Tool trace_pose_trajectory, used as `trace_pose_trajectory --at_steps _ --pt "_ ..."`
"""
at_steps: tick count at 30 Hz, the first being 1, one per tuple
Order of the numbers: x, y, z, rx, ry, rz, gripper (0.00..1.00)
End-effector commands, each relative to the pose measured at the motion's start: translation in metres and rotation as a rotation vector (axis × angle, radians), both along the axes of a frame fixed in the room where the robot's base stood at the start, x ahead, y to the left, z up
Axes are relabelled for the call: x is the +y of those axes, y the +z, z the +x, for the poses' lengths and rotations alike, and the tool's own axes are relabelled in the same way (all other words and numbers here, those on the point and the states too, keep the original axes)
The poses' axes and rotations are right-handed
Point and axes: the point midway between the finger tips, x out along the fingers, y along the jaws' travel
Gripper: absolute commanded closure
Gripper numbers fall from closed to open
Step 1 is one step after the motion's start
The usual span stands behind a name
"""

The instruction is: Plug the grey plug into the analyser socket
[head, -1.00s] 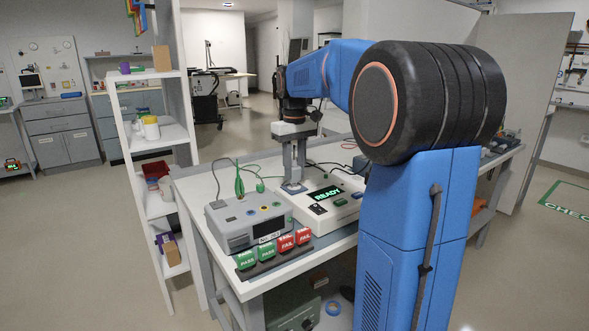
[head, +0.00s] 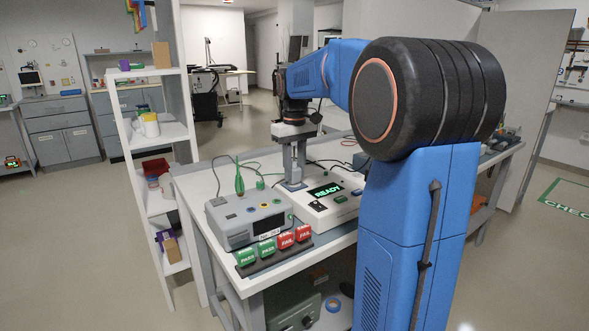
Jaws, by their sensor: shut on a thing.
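The analyser (head: 322,209) is a white box with a green READY display, on the bench right of centre. My gripper (head: 294,181) points straight down over the analyser's left rear part. Its fingers are closed together on something small. The grey plug is presumably between the fingertips, but it is too small and hidden to make out. A dark bluish patch shows on the analyser's top at the fingertips. I cannot tell whether it is the socket, or whether the plug is seated in it.
A grey tester (head: 247,219) with coloured sockets stands left of the analyser. A green clip (head: 239,183) and cables lie behind it. A strip of PASS and FAIL blocks (head: 275,247) is in front. A white shelf (head: 162,137) stands left of the bench (head: 197,187).

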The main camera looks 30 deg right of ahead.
Motion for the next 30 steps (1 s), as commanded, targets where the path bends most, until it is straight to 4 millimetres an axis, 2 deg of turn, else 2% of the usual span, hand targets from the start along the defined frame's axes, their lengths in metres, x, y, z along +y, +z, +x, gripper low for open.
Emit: trace_pose_trajectory --at_steps 17,29,30 --pt "0.0 -0.0094 0.0 0.0 0.0 0.0 1.0" --pt "0.0 -0.0092 0.0001 -0.001 0.0 0.0 1.0" --pt "0.0 -0.0092 0.0002 -0.001 0.0 0.0 0.66"
